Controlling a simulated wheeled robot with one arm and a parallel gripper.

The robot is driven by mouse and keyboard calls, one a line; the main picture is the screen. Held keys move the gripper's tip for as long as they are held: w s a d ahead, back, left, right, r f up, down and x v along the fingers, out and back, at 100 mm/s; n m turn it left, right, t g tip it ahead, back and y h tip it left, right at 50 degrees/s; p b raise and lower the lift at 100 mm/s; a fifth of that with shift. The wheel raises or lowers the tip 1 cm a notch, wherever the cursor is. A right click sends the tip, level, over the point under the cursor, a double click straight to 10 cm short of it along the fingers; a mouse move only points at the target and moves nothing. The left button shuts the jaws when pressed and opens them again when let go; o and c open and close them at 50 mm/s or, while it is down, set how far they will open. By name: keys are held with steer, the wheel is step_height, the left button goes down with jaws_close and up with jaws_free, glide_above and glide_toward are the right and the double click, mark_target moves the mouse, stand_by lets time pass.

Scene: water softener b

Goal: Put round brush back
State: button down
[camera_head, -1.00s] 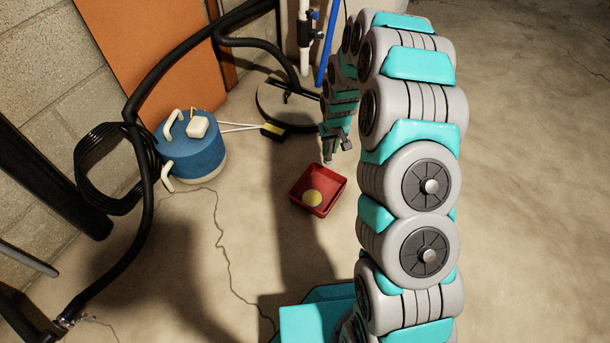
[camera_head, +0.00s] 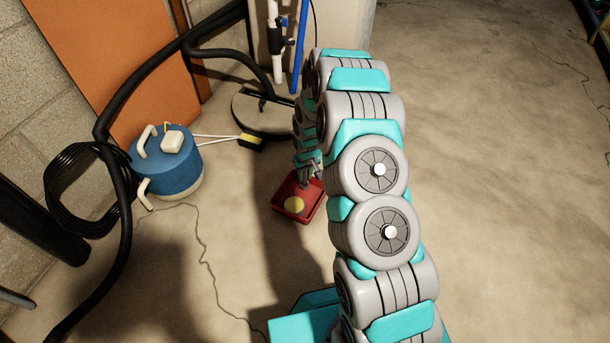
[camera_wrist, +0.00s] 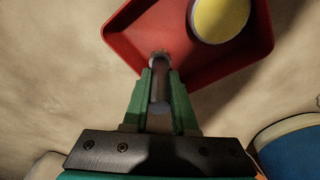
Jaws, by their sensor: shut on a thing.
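My gripper (camera_wrist: 160,78) is shut on a slim grey rounded thing, which I take to be the round brush (camera_wrist: 160,98). Only a short cylindrical part shows between the green fingers; no bristles can be made out. A red square tray (camera_wrist: 136,48) lies on the floor, and the tip of the held thing overlaps its near wall in the wrist view. In the head view my gripper (camera_head: 308,174) is at the far right corner of the tray (camera_head: 280,208); touching cannot be told. A yellow round thing (camera_head: 294,205) lies inside the tray.
A blue canister (camera_head: 170,168) with cream handles stands left, beside coiled black hose (camera_head: 75,190). A yellow-and-black block (camera_head: 251,142) lies behind the tray, near a round black-topped base (camera_head: 255,118). Pipes rise at the back. The floor at right is clear.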

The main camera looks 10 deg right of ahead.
steer(key=shift+f, duration=0.1)
steer(key=c, duration=0.7)
jaws_free()
steer(key=s+r+p, duration=0.1)
steer(key=s+r, duration=0.2)
steer(key=r, duration=0.7)
steer(key=s+r, duration=0.3)
steer(key=r, duration=0.7)
steer(key=s+r+g, duration=0.2)
steer(key=s+r, duration=0.9)
steer(key=s, duration=0.2)
steer(key=s+r+m, duration=0.1)
steer(key=s+r, duration=0.3)
steer(key=s, duration=0.8)
steer(key=s+r+g, duration=0.1)
steer(key=s+r, duration=0.3)
steer(key=s, duration=0.8)
steer(key=shift+m+g, duration=0.3)
steer(key=shift+m, duration=0.1)
